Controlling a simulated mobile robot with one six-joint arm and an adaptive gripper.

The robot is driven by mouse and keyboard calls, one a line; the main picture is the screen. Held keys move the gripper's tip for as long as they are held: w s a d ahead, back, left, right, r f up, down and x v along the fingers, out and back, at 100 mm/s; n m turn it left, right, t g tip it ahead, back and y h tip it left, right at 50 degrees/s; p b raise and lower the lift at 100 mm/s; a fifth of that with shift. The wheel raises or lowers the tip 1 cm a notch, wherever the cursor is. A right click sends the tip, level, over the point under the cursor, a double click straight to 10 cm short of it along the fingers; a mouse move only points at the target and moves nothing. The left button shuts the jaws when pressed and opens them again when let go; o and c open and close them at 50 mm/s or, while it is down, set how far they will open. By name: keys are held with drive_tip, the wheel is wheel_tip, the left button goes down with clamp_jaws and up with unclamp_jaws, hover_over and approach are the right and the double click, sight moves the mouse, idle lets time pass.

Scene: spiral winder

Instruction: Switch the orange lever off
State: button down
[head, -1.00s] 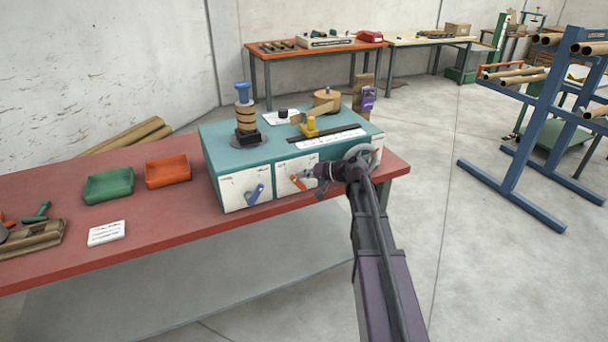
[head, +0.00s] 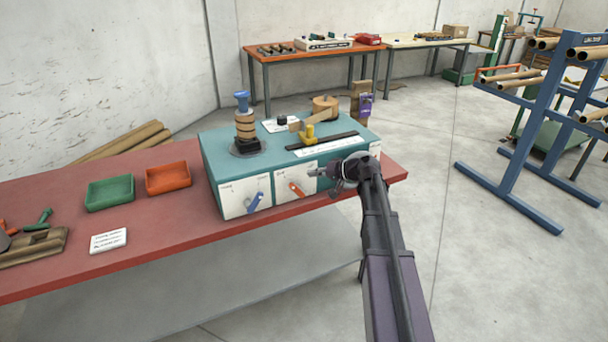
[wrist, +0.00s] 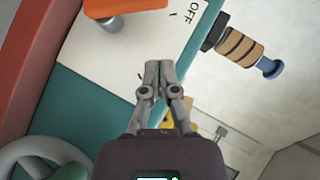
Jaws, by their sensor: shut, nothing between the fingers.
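The orange lever (head: 297,189) is on the white front panel of the teal machine (head: 232,168). It lies slanted, its lower end to the right. In the wrist view the orange lever (wrist: 125,6) is cut off by the top edge, with an "OFF" mark on the panel to its right. My gripper (head: 312,172) is just above and right of the lever, apart from it. In the wrist view my gripper (wrist: 160,66) has its fingertips together, with nothing between them, in front of the panel.
A blue lever (head: 254,203) is on the panel to the left. A grey handwheel (wrist: 45,155) shows in the wrist view. The spool stack (head: 245,125) and a yellow guide (head: 308,134) stand on top of the machine. Green (head: 110,194) and orange trays (head: 168,178) lie left.

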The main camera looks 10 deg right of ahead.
drive_tip(key=p+v, duration=0.3)
drive_tip(key=v, duration=0.5)
drive_tip(key=shift+s+r, duration=0.2)
drive_tip(key=shift+r, duration=0.1)
drive_tip(key=s+a+f+n+g+h+p, duration=0.2)
drive_tip(key=s+a+f+g+h, duration=0.25)
drive_tip(key=s+a, duration=0.6)
drive_tip(key=s+a+f+g+h+p, duration=0.1)
drive_tip(key=s+g+h, duration=0.1)
drive_tip(key=s, duration=0.4)
drive_tip(key=s+a+f+n+g+h+p, duration=0.1)
drive_tip(key=s+a+g+h+p, duration=0.1)
drive_tip(key=s+h, duration=0.2)
drive_tip(key=shift+s+f, duration=0.15)
drive_tip(key=shift+s, duration=0.9)
drive_tip(key=shift+w, duration=0.1)
